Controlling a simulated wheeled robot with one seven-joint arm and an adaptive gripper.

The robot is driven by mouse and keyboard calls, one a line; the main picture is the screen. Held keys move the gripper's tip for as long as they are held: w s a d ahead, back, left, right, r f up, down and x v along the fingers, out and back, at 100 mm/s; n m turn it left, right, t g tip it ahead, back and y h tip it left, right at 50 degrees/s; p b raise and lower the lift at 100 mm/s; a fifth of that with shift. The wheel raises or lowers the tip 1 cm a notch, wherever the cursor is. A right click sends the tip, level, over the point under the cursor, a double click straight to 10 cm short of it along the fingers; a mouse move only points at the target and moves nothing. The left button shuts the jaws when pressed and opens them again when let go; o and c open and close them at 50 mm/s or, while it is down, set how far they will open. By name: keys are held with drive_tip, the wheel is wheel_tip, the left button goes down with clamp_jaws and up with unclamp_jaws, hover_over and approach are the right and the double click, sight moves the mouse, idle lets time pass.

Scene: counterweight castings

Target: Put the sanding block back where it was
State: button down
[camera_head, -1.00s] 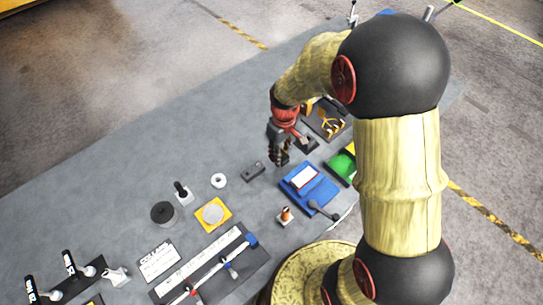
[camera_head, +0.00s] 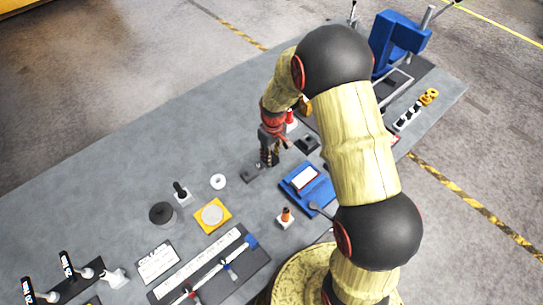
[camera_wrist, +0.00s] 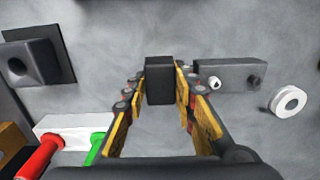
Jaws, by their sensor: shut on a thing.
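My gripper (camera_wrist: 160,100) is shut on a small black block, seen end-on between the yellow-lined fingers; I take this as the sanding block (camera_wrist: 159,80). In the head view my gripper (camera_head: 269,160) points down over the grey table, and the block cannot be told apart from the dark fingers. A grey block with two knobs (camera_wrist: 228,76) lies just right of the held block in the wrist view. It also shows beside my fingertips in the head view (camera_head: 250,174). Whether the held block touches the table is unclear.
A black square fixture (camera_wrist: 33,62) and red and green handles (camera_wrist: 70,152) are left in the wrist view. The table's far left is clear.

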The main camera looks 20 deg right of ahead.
drive_tip(key=shift+f, duration=0.15)
drive_tip(key=c, duration=1.7)
unclamp_jaws()
drive_tip(key=s+r+m+t+p, duration=0.1)
drive_tip(key=s+r, duration=0.4)
drive_tip(key=r, duration=1)
drive_tip(key=s+r+m+t, duration=0.15)
drive_tip(key=s+r, duration=0.25)
drive_tip(key=r, duration=1)
drive_tip(key=s+r+t, duration=0.1)
drive_tip(key=s+r, duration=0.1)
drive_tip(key=s, duration=0.3)
drive_tip(key=s+r+m+t, duration=0.1)
drive_tip(key=s+r, duration=0.2)
drive_tip(key=s, duration=0.3)
drive_tip(key=s+r+m+t, duration=0.1)
drive_tip(key=s+r, duration=0.1)
drive_tip(key=s, duration=0.3)
drive_tip(key=shift+s+r, duration=0.2)
drive_tip(key=shift+s, duration=0.1)
